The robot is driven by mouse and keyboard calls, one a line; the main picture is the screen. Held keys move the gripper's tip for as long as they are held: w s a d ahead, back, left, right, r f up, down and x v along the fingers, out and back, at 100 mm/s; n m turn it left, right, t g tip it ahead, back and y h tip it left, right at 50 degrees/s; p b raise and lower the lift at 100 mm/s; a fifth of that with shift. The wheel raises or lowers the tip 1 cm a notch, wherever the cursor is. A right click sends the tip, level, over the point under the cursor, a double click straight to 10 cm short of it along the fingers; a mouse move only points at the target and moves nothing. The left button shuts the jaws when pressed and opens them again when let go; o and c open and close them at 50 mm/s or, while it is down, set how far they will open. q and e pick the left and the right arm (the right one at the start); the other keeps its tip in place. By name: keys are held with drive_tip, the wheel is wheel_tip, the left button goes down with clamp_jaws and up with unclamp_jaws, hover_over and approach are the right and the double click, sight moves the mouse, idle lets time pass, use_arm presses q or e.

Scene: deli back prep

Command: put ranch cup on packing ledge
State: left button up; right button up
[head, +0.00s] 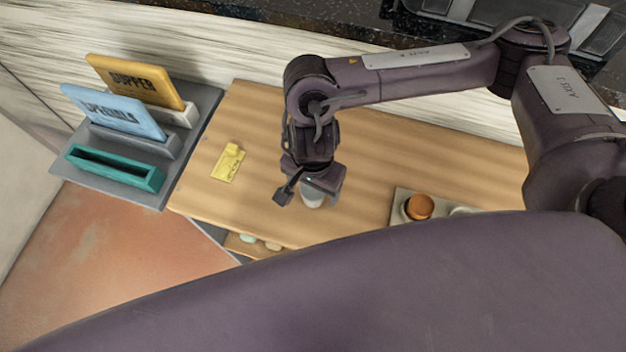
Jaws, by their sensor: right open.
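My right gripper (308,193) is open and points down over the wooden counter. A small white cup (313,202) stands between or just below its fingers, and its upper part is hidden by the gripper. I cannot read a label on it, so I cannot tell for sure that it is the ranch cup. I cannot tell if the fingers touch it. The wooden surface (385,145) is broad and light brown; no marking on it names it as the packing ledge. My left gripper is not in view.
A yellow label stand (229,163) is on the counter at left. A grey tray (398,204) at right holds an orange-brown cup (419,207) and a pale one (462,211). A grey rack (195,125) holds signs and a teal bin (115,168). Pale items (247,239) sit on a lower shelf.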

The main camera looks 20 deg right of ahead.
wheel_tip(320, 180, up, 12)
drive_tip(key=shift+r, duration=0.15)
idle(0.4)
idle(0.5)
